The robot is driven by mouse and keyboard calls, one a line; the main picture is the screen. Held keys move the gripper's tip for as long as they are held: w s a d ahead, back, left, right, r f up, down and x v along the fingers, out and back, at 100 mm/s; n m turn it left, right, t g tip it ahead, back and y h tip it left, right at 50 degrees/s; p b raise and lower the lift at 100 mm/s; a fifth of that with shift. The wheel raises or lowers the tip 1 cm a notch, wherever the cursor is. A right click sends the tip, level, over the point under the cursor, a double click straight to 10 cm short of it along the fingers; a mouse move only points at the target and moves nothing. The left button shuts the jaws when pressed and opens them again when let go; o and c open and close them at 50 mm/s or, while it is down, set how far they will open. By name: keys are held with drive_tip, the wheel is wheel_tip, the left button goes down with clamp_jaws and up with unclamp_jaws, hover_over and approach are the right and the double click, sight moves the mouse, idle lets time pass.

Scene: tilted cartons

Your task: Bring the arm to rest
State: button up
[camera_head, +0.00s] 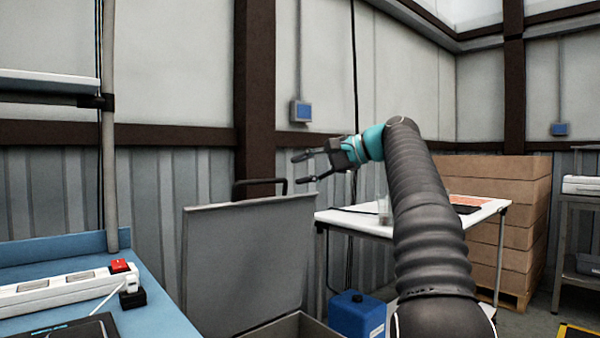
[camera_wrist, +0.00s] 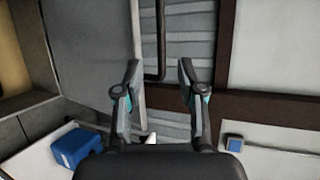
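My gripper (camera_head: 297,167) is in mid-air near the middle of the head view, at the end of my dark ribbed arm. Its two fingers point left and stand apart with nothing between them. In the wrist view my gripper (camera_wrist: 158,75) also shows open and empty, with the wall and a dark handle bar beyond the fingers. In the head view the gripper is above and to the right of a grey upright panel (camera_head: 243,265) and appears clear of it. My arm hides part of the white table (camera_head: 350,222).
A blue workbench (camera_head: 165,315) with a power strip (camera_head: 70,290) is at the left. A blue container (camera_head: 357,316) stands below the white table. Stacked cartons (camera_head: 500,225) on a pallet are at the right. The air around my gripper looks free.

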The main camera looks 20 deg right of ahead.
drive_tip(key=w+d+f+h, duration=0.2)
drive_tip(key=d+f, duration=0.1)
drive_tip(key=f, duration=0.3)
drive_tip(key=w+d+f+h, duration=0.2)
drive_tip(key=d+f, duration=0.1)
drive_tip(key=f, duration=0.3)
drive_tip(key=s+f+n+g+h, duration=0.1)
drive_tip(key=s+f+g+h, duration=0.3)
drive_tip(key=f, duration=0.6)
drive_tip(key=s+a+f+n+h, duration=0.1)
drive_tip(key=s+a+f+n, duration=0.2)
drive_tip(key=s, duration=0.9)
drive_tip(key=s+a+f+n, duration=0.3)
drive_tip(key=s+a+f, duration=0.4)
drive_tip(key=s, duration=0.6)
drive_tip(key=s+a+f+n+h, duration=0.1)
drive_tip(key=s+a+f+n, duration=0.2)
drive_tip(key=s+f, duration=0.6)
drive_tip(key=shift+s+a+h, duration=0.3)
drive_tip(key=shift+s+a, duration=0.85)
drive_tip(key=shift+s, duration=0.5)
